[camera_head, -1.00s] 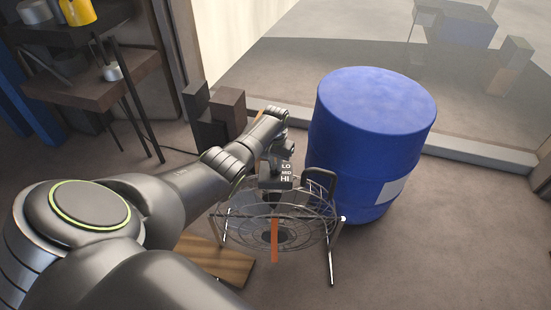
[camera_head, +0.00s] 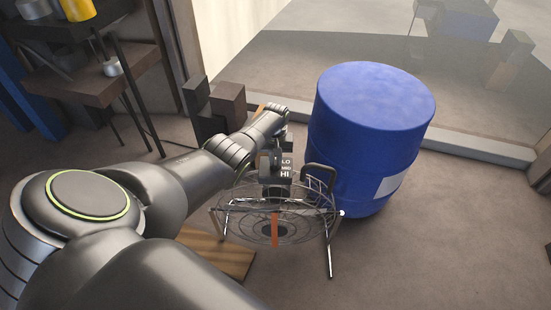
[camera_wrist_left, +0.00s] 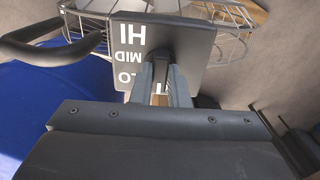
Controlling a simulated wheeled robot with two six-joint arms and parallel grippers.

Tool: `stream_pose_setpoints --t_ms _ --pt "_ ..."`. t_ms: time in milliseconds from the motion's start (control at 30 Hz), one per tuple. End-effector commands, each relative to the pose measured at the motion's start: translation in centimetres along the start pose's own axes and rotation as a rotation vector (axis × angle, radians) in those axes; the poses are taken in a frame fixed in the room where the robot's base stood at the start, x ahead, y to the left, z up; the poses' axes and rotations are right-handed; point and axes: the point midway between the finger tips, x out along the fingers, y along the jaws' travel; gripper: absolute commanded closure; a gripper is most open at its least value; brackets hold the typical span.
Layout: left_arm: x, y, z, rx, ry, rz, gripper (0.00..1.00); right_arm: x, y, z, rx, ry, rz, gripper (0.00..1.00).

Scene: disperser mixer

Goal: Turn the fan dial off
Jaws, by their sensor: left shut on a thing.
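A wire-cage fan (camera_head: 232,222) stands on the floor on metal legs, with a dark control box (camera_head: 270,177) on its top. White speed labels, including LO and HI, show on the box. In the left wrist view the box (camera_wrist_left: 190,38) shows HI, MID and part of LO. My left gripper (camera_wrist_left: 162,72) is shut at the box's labelled face, on the fan dial, which its fingers mostly hide. In the head view the gripper (camera_head: 276,152) sits just above and behind the box. The dial's pointing direction cannot be made out. My right gripper is not in view.
A large blue drum (camera_head: 365,140) stands close to the right of the fan. The fan's black handle (camera_head: 320,172) rises beside the box. Dark blocks (camera_head: 222,105) stand behind my arm, and a wooden board (camera_head: 220,258) lies below it. Floor at the right front is clear.

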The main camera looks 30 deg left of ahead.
Motion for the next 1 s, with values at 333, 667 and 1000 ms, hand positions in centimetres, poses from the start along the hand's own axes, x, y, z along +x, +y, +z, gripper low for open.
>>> stream_pose_setpoints --t_ms 333,667,1000 --pt "-0.1 0.1 -0.1 -0.001 0.003 0.002 0.7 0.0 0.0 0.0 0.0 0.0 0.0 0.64" --pt "-0.1 0.0 0.0 0.0 0.001 0.001 0.64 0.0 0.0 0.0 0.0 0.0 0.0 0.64" --pt "-3.9 0.0 -0.1 0.0 0.005 0.002 0.64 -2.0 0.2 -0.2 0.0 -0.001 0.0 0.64"
